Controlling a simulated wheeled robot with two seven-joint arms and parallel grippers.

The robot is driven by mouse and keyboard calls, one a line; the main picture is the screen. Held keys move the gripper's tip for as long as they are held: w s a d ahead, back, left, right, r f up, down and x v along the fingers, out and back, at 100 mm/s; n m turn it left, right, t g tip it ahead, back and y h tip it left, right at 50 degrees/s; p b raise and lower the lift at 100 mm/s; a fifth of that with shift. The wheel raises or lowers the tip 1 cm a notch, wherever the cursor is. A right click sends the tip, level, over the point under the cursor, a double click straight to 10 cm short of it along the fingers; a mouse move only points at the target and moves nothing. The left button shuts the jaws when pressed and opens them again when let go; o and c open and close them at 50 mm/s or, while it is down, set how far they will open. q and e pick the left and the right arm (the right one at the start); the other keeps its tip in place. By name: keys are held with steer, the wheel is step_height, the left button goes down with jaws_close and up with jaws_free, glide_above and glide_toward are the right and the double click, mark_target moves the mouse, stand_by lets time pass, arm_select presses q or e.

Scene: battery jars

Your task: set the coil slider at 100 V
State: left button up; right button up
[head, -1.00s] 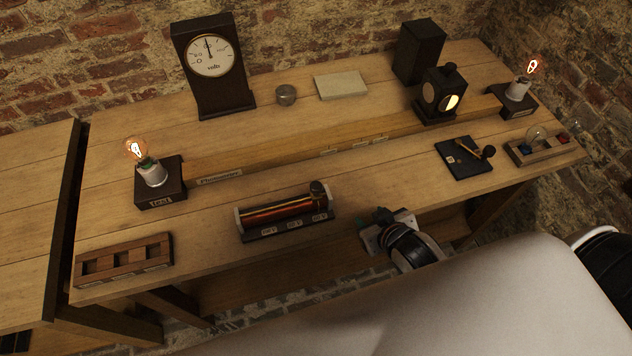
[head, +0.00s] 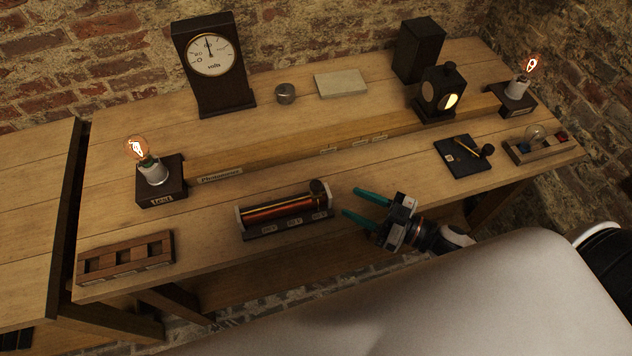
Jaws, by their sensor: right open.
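The coil (head: 280,212) is a copper-wound cylinder on a dark base near the front edge of the bench. Its dark slider (head: 317,188) sits at the right end of the coil. Three small voltage labels (head: 294,222) run along the front of the base; their figures are too small to read surely. My right gripper (head: 350,201) is open and empty, its teal fingers pointing left toward the slider, a short gap to the right of it. The volts dial (head: 212,55) at the back left has its needle near upright. My left gripper is not in view.
A lit test lamp (head: 158,180) stands left of the coil, with a wooden slotted rack (head: 125,258) at the front left. A dark tray (head: 463,156) with a small handled thing lies to the right.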

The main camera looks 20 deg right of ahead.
mark_target(321, 188)
steer(key=p+x, duration=0.2)
steer(key=x, duration=0.8)
steer(key=shift+w+a, duration=0.25)
steer(key=shift+w, duration=0.05)
jaws_close()
